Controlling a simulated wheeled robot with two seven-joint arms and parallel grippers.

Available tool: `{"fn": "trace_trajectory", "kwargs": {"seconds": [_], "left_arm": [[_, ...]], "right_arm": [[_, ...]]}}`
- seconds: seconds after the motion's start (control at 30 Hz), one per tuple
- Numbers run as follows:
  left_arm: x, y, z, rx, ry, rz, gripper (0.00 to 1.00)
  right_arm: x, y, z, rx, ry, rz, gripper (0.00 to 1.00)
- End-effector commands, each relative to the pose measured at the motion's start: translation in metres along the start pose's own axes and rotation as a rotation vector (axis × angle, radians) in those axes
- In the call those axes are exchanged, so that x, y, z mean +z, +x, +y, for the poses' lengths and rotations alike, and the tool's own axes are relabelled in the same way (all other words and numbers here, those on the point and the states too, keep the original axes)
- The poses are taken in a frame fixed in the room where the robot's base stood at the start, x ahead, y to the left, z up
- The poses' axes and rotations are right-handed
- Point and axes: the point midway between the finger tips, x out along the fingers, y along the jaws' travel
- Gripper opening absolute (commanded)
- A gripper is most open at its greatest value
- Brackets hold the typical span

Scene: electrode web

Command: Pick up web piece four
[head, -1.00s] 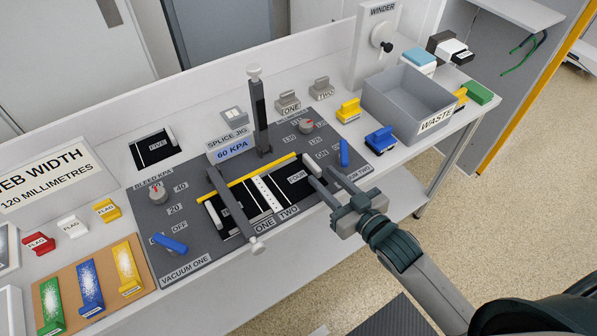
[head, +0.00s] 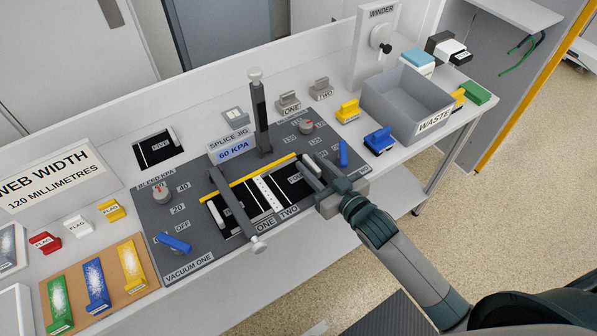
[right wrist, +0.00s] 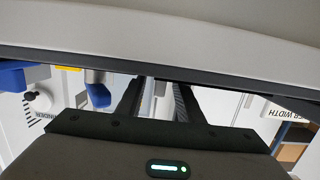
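Web piece four (head: 295,185) is a dark piece labelled FOUR, lying on the right side of the splice jig (head: 185,225), with a pale grip block at its right end. My right gripper (head: 311,165) is down at that end, its two fingers apart and reaching over the block, partly hiding it and the label. In the right wrist view the two dark fingers (right wrist: 156,92) stand apart with a pale strip between them; contact with the block cannot be told. My left gripper is not in view.
A blue vacuum lever (head: 343,152) stands close right of my gripper. The jig's raised clamp post (head: 260,115) stands behind, and a lowered clamp bar (head: 235,205) lies to the left. The grey waste bin (head: 405,100) is at the back right. Piece five (head: 155,148) lies at the left.

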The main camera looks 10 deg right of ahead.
Motion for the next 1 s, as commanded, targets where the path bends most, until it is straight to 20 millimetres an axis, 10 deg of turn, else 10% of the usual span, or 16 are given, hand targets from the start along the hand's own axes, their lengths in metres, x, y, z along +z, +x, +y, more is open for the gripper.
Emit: {"fn": "trace_trajectory", "kwargs": {"seconds": [0.57, 0.7, 1.0], "left_arm": [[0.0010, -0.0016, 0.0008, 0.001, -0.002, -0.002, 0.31], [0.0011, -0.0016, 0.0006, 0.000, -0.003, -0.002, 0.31], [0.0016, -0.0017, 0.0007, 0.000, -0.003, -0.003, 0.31]], "right_arm": [[0.0005, 0.0069, 0.0002, 0.000, -0.001, 0.000, 0.34], [0.0005, 0.0068, 0.0002, 0.000, -0.001, 0.000, 0.03], [0.0000, 0.0068, 0.0002, 0.000, 0.000, 0.001, 0.00]]}}
